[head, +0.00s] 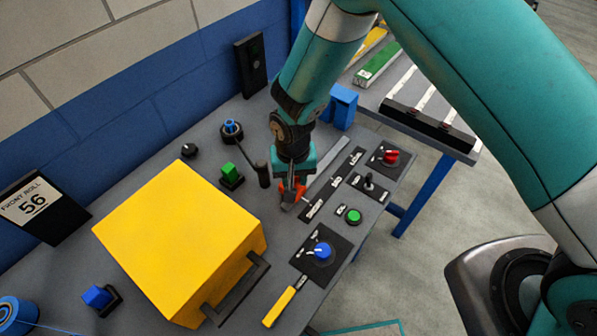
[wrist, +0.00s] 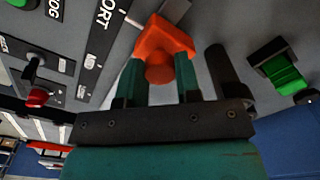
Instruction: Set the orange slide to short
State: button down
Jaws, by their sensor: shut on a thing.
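The orange slide (head: 299,187) sits at the near end of a light grey rail (head: 327,164) on the panel. My gripper (wrist: 160,78) is shut on the orange slide, which shows between its two teal fingers in the wrist view (wrist: 165,45). In the head view my gripper partly hides the slide. A black label strip (head: 334,184) runs along the rail. In the wrist view a label ending in "ORT" (wrist: 105,12) is beside the slide, with "MID" (wrist: 93,62) further along. A thin white pointer extends from the slide towards the "ORT" label.
A dark lever (head: 262,173) and a green switch (head: 231,174) stand left of my gripper. A large yellow box (head: 180,240) fills the near left. A blue knob (head: 322,251), green button (head: 353,216) and red knob (head: 390,157) lie to the right.

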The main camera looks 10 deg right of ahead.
jog(key=shift+s+a, duration=0.2)
jog(key=c, duration=0.8)
grip_release()
jog(key=shift+a, duration=0.1)
jog(key=shift+r, duration=0.15)
notch_tip(320, 180, up, 17)
jog(key=b, duration=0.3)
jog(key=shift+b, duration=0.35)
jog(key=shift+r, duration=0.1)
